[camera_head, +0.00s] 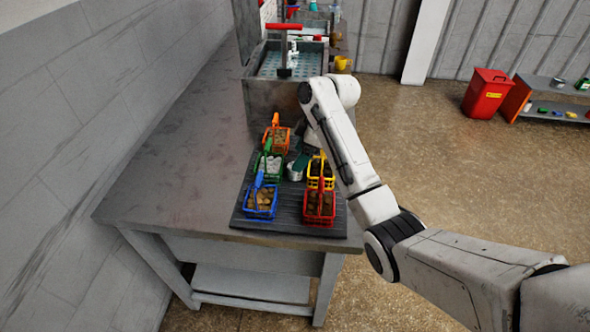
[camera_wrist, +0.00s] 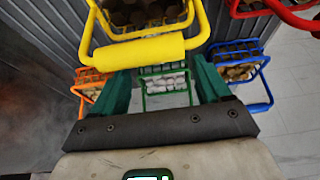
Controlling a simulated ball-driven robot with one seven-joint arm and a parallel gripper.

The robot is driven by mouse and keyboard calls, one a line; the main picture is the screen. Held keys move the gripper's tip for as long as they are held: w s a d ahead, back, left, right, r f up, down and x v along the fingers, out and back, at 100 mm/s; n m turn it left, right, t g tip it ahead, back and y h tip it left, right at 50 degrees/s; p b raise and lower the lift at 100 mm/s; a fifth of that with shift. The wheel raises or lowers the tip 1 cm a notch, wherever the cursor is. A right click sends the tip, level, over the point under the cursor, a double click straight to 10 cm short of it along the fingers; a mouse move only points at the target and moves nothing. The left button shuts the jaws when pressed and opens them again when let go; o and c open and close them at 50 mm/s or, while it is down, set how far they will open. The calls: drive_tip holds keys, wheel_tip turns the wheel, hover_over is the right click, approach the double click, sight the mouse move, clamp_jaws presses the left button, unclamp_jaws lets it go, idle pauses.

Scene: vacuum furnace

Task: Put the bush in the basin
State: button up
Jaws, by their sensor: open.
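No separate bush can be made out; the baskets hold small brown or pale pieces too small to name. My gripper (camera_head: 297,168) is open and low among the baskets, partly hidden by my arm. In the wrist view its two green fingers (camera_wrist: 163,82) have nothing clearly held between them. The green basket (camera_head: 268,166), with pale pieces, shows beyond their gap (camera_wrist: 166,84). The yellow basket (camera_head: 320,178) has its thick handle (camera_wrist: 140,53) across the wrist view, close to the fingertips; contact cannot be told. A grey box with a blue inside (camera_head: 268,66), apparently the basin, stands farther back.
Orange (camera_head: 284,140), blue (camera_head: 260,203) and red (camera_head: 319,208) baskets share the dark ribbed mat (camera_head: 289,222). A red T-handle (camera_head: 285,27) stands at the box. The bench's left side (camera_head: 175,170) is clear. A yellow cup (camera_head: 342,64) stands beside the box.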

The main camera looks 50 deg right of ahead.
drive_tip(key=shift+d+p+x, duration=0.15)
drive_tip(key=shift+p+x, duration=0.2)
drive_tip(key=shift+x, duration=1.15)
drive_tip(key=shift+d+p+x, duration=0.1)
drive_tip(key=shift+p+x, duration=0.2)
drive_tip(key=shift+x, duration=1.15)
drive_tip(key=shift+s+f, duration=0.15)
drive_tip(key=c, duration=1.2)
clamp_jaws()
drive_tip(key=shift+r, duration=0.2)
